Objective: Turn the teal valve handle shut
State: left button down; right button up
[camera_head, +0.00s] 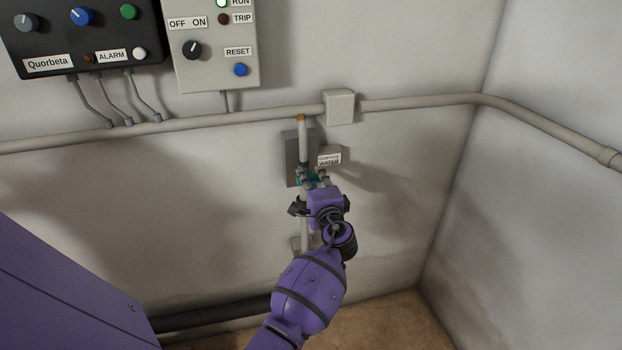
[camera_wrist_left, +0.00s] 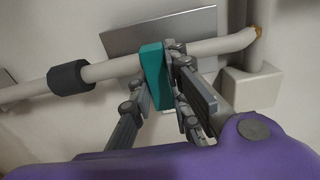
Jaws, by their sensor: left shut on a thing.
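The teal valve handle (camera_wrist_left: 154,75) is a flat teal bar on a pale pipe (camera_wrist_left: 213,46) in the left wrist view. It looks set across the pipe's line there. In the head view only a little teal (camera_head: 313,181) shows between my fingers. My left gripper (camera_head: 312,177) is at the valve, shut on the handle. In the left wrist view its grey fingers (camera_wrist_left: 160,98) lie on either side of the bar, which partly hides behind them. A small label reading WATER (camera_head: 329,159) is on the wall beside the pipe. My right gripper is not in view.
A grey plate (camera_head: 291,152) backs the valve. A horizontal conduit (camera_head: 420,102) and junction box (camera_head: 340,106) run above it. Control panels (camera_head: 216,60) hang at upper left. A wall corner stands at right, and the wall between is bare.

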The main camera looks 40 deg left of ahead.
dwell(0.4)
pick_arm(q)
jog(key=c, duration=1.7)
grip_release()
jog(key=shift+o, duration=0.2)
jog(key=shift+s+d, duration=0.1)
jog(key=v, duration=1.1)
jog(key=shift+s+d, duration=0.3)
